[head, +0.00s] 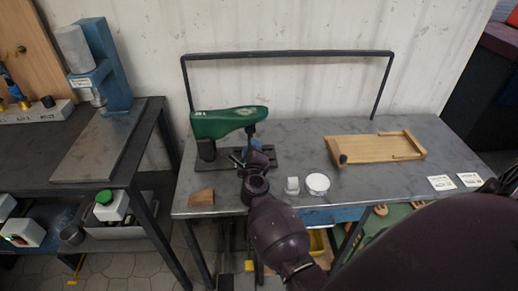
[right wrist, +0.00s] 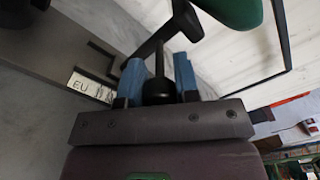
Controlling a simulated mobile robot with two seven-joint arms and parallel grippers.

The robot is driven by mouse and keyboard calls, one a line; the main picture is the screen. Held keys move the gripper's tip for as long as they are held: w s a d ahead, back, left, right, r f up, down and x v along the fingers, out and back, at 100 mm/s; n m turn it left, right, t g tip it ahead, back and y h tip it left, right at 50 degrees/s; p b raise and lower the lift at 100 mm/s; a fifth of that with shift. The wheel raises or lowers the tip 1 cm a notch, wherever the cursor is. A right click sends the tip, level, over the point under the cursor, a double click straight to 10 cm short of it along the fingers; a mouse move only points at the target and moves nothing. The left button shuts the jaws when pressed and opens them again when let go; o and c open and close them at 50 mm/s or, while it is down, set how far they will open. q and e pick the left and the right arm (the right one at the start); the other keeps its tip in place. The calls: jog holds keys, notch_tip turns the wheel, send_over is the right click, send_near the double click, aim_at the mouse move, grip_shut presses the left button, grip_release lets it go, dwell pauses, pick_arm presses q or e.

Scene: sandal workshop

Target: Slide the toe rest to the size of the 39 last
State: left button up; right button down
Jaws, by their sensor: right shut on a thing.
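The green last (head: 230,122) sits on a dark stand on the metal bench, its toe pointing right; a small white mark on its heel is too small to read surely. A black block (head: 206,149) supports its heel end. The toe rest (head: 251,131) is a dark upright under the toe, also in the right wrist view (right wrist: 185,18). My right gripper (right wrist: 158,82) has its blue fingers shut on the toe rest's black knob (right wrist: 158,92). A white label (right wrist: 91,86) reading "EU" lies on the base; its numbers are unclear. My left gripper is out of view.
A wooden block (head: 201,197), a small white object (head: 292,185) and a round white-topped tin (head: 317,183) stand near the front edge. A wooden tray (head: 375,148) and two white cards (head: 441,183) lie to the right. A dark rail (head: 290,54) spans the back.

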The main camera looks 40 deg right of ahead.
jog(key=shift+w+a, duration=0.2)
jog(key=shift+a, duration=0.15)
jog(key=c, duration=0.8)
grip_release()
jog(key=shift+c, duration=0.2)
jog(key=shift+d, duration=0.1)
jog(key=shift+s, duration=0.15)
